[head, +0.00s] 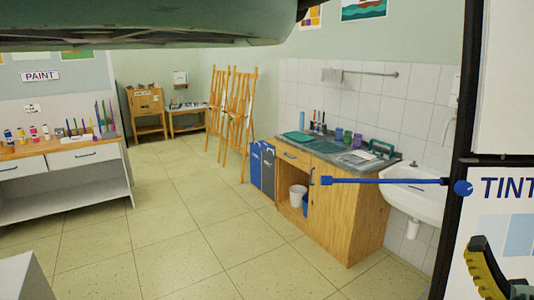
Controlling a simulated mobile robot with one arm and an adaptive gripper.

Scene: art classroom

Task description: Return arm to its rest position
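A large grey-green rounded body (150,25), which looks like a link of my arm, spans the top left of the head view, very close to the camera. It hides the upper part of the room. Its dark end (308,7) leaves the frame at the top.
At right stands a dark-framed white cabinet marked "TINT" with a blue lever (385,181) reaching left. A sink (410,194), wooden counter (350,215), easels (238,120) and paint table (75,205) surround clear tiled floor (180,240).

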